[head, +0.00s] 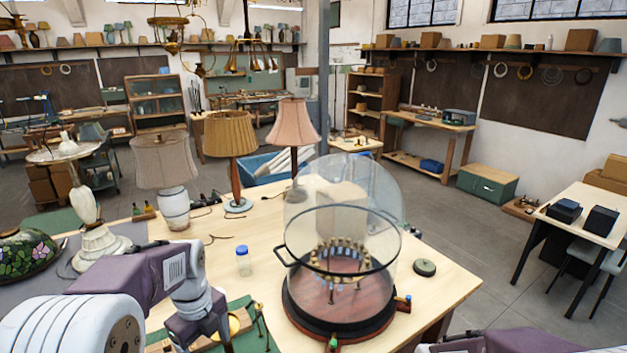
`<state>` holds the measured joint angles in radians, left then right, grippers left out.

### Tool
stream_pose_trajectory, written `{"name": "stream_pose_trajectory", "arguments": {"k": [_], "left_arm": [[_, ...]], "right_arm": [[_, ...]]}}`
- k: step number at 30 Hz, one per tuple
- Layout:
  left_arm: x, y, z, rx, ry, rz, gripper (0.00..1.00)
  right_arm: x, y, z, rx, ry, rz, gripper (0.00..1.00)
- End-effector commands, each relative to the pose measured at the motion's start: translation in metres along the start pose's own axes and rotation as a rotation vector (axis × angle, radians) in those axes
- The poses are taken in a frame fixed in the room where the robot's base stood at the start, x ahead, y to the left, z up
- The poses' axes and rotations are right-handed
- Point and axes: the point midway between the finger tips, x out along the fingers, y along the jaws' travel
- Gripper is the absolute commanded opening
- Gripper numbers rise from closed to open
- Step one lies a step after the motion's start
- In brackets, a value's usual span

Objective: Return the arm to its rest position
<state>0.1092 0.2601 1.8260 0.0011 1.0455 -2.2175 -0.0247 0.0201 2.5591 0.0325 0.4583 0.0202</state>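My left arm (135,275) comes in from the lower left, its purple and white links bent over the table's near left part. Its wrist (198,318) points down toward a green mat (262,340). The fingers of my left gripper are mostly hidden or cut off by the bottom edge, so I cannot see whether they are open or shut. Only a purple link of my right arm (500,341) shows at the bottom right edge. My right gripper is out of the picture.
A glass bell jar (372,190) on a dark red base (340,310) stands right of my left wrist. Several shaded lamps (230,135) line the table's back. A small blue-capped jar (243,263) stands nearby. Bare wood (440,285) lies right of the bell jar.

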Motion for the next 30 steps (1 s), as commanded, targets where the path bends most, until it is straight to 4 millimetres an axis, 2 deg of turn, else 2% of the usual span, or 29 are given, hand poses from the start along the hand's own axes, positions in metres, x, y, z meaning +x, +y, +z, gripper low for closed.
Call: {"name": "stream_pose_trajectory", "arguments": {"k": [1, 5, 8, 9, 12, 15, 19, 22, 25, 30], "left_arm": [[0.026, 0.003, -0.007, 0.01, 0.004, 0.004, 0.73], [0.07, 0.014, -0.027, -0.022, 0.012, 0.011, 0.73], [0.12, 0.027, -0.048, -0.165, 0.016, 0.015, 0.73], [0.145, 0.034, -0.058, -0.27, 0.016, 0.015, 0.73], [0.194, 0.053, -0.08, -0.626, 0.015, 0.006, 0.73], [0.222, 0.071, -0.096, -1.034, 0.016, -0.006, 0.73], [0.232, 0.086, -0.106, -1.549, 0.025, -0.027, 0.73], [0.237, 0.086, -0.105, -1.85, 0.044, -0.055, 0.73], [0.236, 0.078, -0.101, -2.037, 0.069, -0.087, 0.73], [0.236, 0.077, -0.1, -2.134, 0.077, -0.089, 0.73]], "right_arm": [[0.025, 0.001, 0.003, 0.0, 0.0, 0.0, 0.36], [0.063, 0.001, 0.007, 0.0, 0.0, 0.0, 0.36], [0.101, 0.002, 0.011, 0.0, 0.0, 0.0, 0.36], [0.12, 0.002, 0.013, 0.0, 0.0, 0.0, 0.36], [0.151, 0.003, 0.016, 0.0, -0.001, 0.0, 0.36], [0.163, 0.003, 0.017, 0.0, -0.001, 0.0, 0.36], [0.156, 0.003, 0.016, 0.0, 0.0, 0.0, 0.36], [0.155, 0.003, 0.016, 0.0, 0.0, 0.0, 0.36], [0.155, 0.003, 0.016, 0.0, 0.0, 0.0, 0.36], [0.155, 0.003, 0.016, 0.0, 0.0, 0.0, 0.36]]}}
